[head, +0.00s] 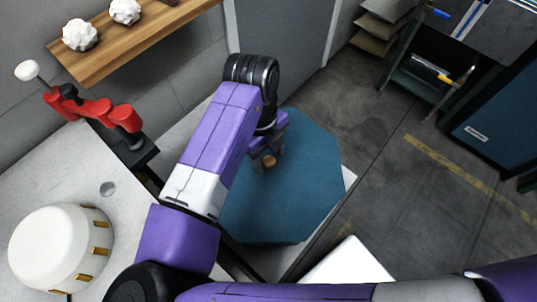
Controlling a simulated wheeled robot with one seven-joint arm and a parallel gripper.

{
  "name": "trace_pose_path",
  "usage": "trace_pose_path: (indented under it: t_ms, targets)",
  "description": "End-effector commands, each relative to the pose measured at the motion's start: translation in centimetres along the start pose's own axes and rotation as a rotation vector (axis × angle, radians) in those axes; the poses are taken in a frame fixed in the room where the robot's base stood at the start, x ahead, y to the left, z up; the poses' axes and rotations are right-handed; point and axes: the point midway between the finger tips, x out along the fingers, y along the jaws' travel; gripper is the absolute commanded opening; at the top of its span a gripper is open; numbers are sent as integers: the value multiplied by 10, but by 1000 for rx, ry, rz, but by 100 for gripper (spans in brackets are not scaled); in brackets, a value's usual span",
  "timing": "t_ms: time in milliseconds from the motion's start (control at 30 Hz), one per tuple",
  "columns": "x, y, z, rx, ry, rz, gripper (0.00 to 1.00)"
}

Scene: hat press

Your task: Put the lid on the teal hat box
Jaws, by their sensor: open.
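A large teal octagonal shape with a flat top, the teal hat box's lid (300,205), lies on a pale surface right of centre. A small brown knob (269,161) stands on its top. My gripper (267,157) is open, pointing down over the lid right at the knob, with fingers on either side of it; I cannot tell whether they touch it. The arm hides the lid's left part. How the lid sits on the box beneath cannot be told from this view.
A white round form with gold tabs (45,250) stands on the grey table (140,205) at left. A red lever tool (92,108) is behind it. A wooden shelf (145,35) holds white lumpy pieces. A teal cabinet (500,130) stands right; the floor between is clear.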

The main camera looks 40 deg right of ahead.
Motion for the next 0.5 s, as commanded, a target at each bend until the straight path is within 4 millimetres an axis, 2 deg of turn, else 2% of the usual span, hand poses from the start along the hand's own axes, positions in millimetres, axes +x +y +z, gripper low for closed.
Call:
trace_pose_path:
  t_ms: [500]
  targets:
    - [-69, 0, 0, 1, -2, 0, 55]
